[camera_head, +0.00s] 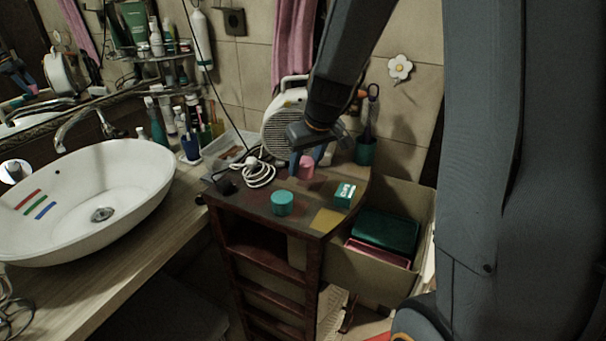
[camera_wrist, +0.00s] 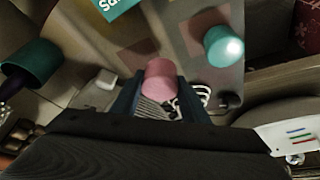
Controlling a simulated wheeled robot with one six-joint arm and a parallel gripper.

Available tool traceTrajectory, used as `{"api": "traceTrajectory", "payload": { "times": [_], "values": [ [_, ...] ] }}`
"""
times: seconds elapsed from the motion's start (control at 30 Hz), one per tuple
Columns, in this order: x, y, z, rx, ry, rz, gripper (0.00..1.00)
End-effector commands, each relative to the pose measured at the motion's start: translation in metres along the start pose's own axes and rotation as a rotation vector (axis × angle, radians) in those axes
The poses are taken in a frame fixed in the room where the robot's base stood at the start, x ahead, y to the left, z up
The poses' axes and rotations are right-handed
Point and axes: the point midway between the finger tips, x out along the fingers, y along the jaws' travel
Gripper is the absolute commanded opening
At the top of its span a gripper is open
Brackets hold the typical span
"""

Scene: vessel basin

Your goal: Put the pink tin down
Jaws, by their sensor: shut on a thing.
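The pink tin (camera_head: 306,167) is between the fingers of my gripper (camera_head: 308,156), at the back part of the small dark cabinet's top (camera_head: 262,206). In the wrist view the pink tin (camera_wrist: 160,78) sits between the two fingertips (camera_wrist: 160,90), and my gripper is shut on it. I cannot tell whether its base touches the top. A teal tin (camera_head: 282,203) stands in front of it to the left, and also shows in the wrist view (camera_wrist: 221,46).
A teal and white box (camera_head: 344,195) stands on the cabinet's right side, near a yellow patch (camera_head: 327,220). A coiled white cable (camera_head: 259,173) lies at the left. A white fan heater (camera_head: 284,120) and a dark green cup (camera_head: 365,151) stand at the back. The basin (camera_head: 95,205) is left.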

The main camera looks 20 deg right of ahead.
Motion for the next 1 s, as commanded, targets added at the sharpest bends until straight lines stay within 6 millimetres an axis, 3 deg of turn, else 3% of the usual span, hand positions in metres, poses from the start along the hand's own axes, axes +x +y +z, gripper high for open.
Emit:
{"api": "traceTrajectory", "payload": {
  "times": [0.37,0.83,0.87,0.97,1.0],
  "values": [
    [0.04,0.0,0.016,0.001,0.0,0.0,0.19],
    [0.045,0.0,0.018,-0.001,0.001,0.001,0.19],
    [0.045,0.0,0.018,-0.001,0.001,0.001,0.42],
    [0.044,0.0,0.018,-0.001,0.001,0.001,0.59],
    [0.044,0.0,0.018,-0.001,0.001,0.001,0.6]
  ]
}}
